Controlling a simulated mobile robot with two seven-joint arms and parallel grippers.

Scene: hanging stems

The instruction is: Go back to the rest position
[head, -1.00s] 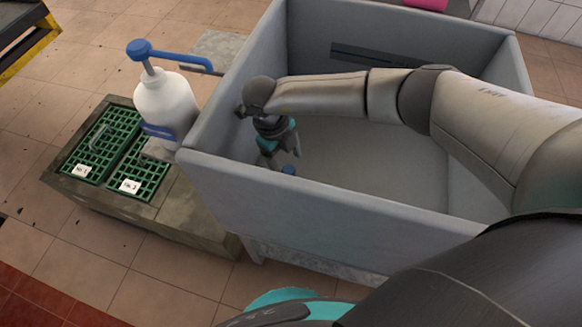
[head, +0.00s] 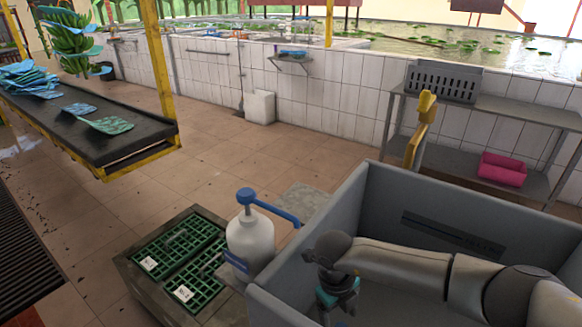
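My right arm reaches in from the right across the grey tub (head: 272,298). Its gripper (head: 337,312) hangs down inside the tub near the left wall. The fingers run to the bottom edge of the picture, so I cannot see whether they are open or shut, or whether they hold anything. My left gripper is not in view.
A white pump bottle (head: 250,238) with a blue handle stands left of the tub, beside green grid trays (head: 165,245). A metal shelf (head: 480,115) stands at right. Tiled floor between is open.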

